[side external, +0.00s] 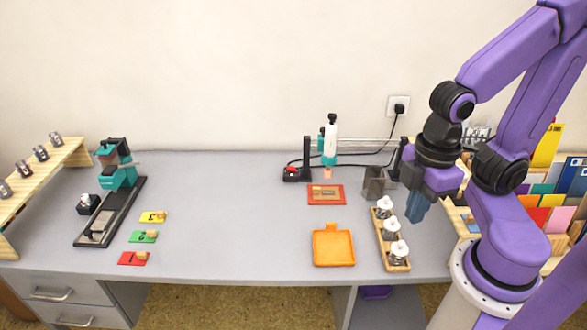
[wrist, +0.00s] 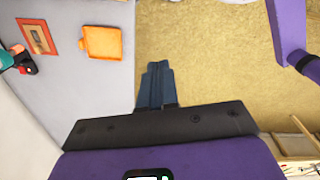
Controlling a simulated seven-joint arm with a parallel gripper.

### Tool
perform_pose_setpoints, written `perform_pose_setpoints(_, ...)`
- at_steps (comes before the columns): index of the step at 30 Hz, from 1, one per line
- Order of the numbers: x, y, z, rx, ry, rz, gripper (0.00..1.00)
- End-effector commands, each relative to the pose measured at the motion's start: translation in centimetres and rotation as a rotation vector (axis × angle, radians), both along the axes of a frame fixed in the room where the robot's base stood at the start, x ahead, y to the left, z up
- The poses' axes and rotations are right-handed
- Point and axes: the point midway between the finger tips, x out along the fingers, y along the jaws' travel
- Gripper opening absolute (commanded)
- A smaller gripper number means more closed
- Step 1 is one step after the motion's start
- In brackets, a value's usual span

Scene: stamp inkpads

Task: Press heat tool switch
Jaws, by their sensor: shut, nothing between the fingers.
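The heat tool (side external: 330,146), white and teal with a black top, stands upright at the back of the table, held beside a black post. A small black box with a red switch (side external: 291,170) sits at the foot of that post, to the left of the heat tool. In the wrist view, a teal part and a black piece with red (wrist: 22,62) show at the left edge; the switch itself is too small to tell there. My gripper (side external: 418,212) is shut and empty, pointing down right of the bottle rack, far from the switch. Its blue fingers (wrist: 157,72) are together in the wrist view.
A red mat (side external: 341,198) with a wooden block lies below the heat tool, in front of it an orange tray (side external: 333,262). A wooden rack (side external: 404,267) of white-topped bottles and a grey metal holder (side external: 373,182) stand between my gripper and the switch. A black cable runs behind.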

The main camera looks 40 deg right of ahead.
Motion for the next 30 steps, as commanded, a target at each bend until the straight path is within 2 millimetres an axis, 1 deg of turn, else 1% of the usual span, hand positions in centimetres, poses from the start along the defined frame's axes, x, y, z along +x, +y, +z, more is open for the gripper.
perform_pose_setpoints(8,0.0,0.0,0.0,0.0,0.0,0.0,0.0)
perform_pose_setpoints(11,0.2,0.4,-0.1,0.01,0.003,-0.014,0.0)
perform_pose_setpoints(14,1.1,1.5,-0.2,0.042,0.012,-0.056,0.0)
perform_pose_setpoints(16,2.1,2.8,-0.5,0.079,0.021,-0.107,0.0)
perform_pose_setpoints(17,2.7,3.4,-0.6,0.099,0.023,-0.136,0.0)
perform_pose_setpoints(20,5.4,5.8,-1.1,0.177,0.026,-0.248,0.0)
perform_pose_setpoints(23,8.7,7.8,-1.6,0.256,0.016,-0.373,0.0)
perform_pose_setpoints(24,10.1,8.5,-1.9,0.285,0.008,-0.424,0.0)
perform_pose_setpoints(26,12.4,9.3,-2.2,0.327,-0.009,-0.503,0.0)
perform_pose_setpoints(27,14.0,9.7,-2.5,0.353,-0.021,-0.556,0.0)
perform_pose_setpoints(29,16.5,10.0,-3.0,0.391,-0.045,-0.639,0.0)
perform_pose_setpoints(30,18.2,10.2,-3.3,0.414,-0.064,-0.692,0.0)
